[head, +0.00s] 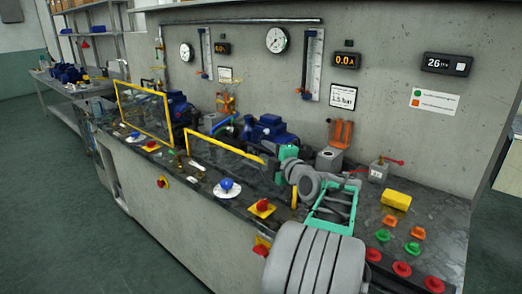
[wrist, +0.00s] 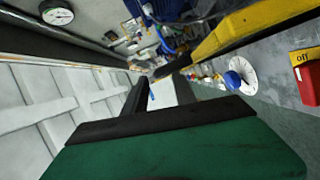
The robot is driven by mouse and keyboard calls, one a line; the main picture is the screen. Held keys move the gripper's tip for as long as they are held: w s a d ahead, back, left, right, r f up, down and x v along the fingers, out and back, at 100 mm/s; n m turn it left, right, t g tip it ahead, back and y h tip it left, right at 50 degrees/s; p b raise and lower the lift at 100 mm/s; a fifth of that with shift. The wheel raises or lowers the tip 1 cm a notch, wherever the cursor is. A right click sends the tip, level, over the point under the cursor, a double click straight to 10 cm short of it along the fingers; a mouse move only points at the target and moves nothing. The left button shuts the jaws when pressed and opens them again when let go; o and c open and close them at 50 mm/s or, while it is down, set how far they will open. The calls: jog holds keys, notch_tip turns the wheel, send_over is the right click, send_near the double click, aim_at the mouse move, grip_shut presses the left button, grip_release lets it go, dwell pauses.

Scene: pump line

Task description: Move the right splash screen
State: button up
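The right splash screen (head: 225,146) is a clear panel with a yellow frame, standing along the front of the bench in the head view. Its top bar slopes down to the right, and its right end is hidden behind my gripper (head: 273,163). A yellow post (head: 294,197) shows just below my wrist. In the wrist view a yellow bar (wrist: 255,25) runs in from the upper right towards the fingers. There my gripper (wrist: 160,88) has its two dark fingers apart with a gap between them. I cannot tell whether a finger touches the bar.
The left splash screen (head: 145,112) stands further along the bench. Blue pumps (head: 268,130) sit behind the screens. A blue knob (head: 227,184) and a red knob on yellow (head: 262,207) are in front. A yellow block (head: 396,200) and several coloured buttons lie right of my arm.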

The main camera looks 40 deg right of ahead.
jog(key=shift+v, duration=1.85)
